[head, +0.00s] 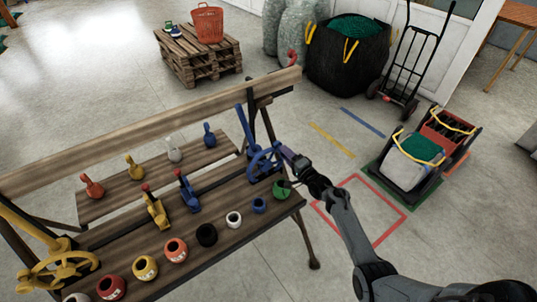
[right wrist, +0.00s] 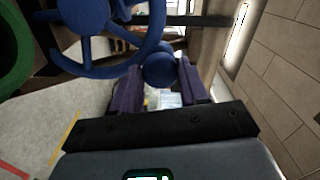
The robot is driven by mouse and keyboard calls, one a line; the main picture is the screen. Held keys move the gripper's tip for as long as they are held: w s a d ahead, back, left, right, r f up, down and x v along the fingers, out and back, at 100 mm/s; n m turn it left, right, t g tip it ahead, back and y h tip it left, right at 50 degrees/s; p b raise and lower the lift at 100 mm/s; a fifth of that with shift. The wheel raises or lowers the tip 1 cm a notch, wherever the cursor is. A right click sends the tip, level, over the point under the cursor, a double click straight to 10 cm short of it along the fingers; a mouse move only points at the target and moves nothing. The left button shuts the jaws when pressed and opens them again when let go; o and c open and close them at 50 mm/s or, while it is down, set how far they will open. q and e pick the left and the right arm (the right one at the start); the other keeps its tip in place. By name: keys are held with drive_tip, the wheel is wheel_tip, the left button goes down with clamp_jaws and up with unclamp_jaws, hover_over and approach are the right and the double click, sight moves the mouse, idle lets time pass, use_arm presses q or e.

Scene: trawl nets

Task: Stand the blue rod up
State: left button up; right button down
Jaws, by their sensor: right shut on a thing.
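A blue rod (head: 240,126) rises beside a blue spoked wheel (head: 264,164) at the right end of the wooden bench; it leans a little to the left. The wheel also shows large in the right wrist view (right wrist: 132,62). My right gripper (head: 286,154) is at the wheel's upper right rim. In the right wrist view, its purple fingers stand either side of a round blue knob (right wrist: 158,68) by the wheel's rim, and it is shut on this knob. My left gripper is not in view.
A yellow wheel (head: 62,272) with a yellow rod (head: 28,228) is at the bench's left end. Blue (head: 188,192) and yellow (head: 156,208) levers stand between. Several coloured rings line the front plank, with a green one (head: 281,189) close below my right gripper.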

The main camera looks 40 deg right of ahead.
drive_tip(key=shift+s+d+f+m, duration=0.15)
drive_tip(key=shift+d+f+m, duration=0.75)
drive_tip(key=shift+m, duration=0.3)
drive_tip(key=c, duration=0.9)
unclamp_jaws()
drive_tip(key=o, duration=0.3)
drive_tip(key=shift+r, duration=0.1)
drive_tip(key=s, duration=0.3)
drive_tip(key=s+a+p, duration=0.1)
drive_tip(key=s, duration=0.3)
drive_tip(key=s+p, duration=0.1)
drive_tip(key=s, duration=0.2)
drive_tip(key=shift+s+a, duration=0.2)
drive_tip(key=shift+s, duration=0.1)
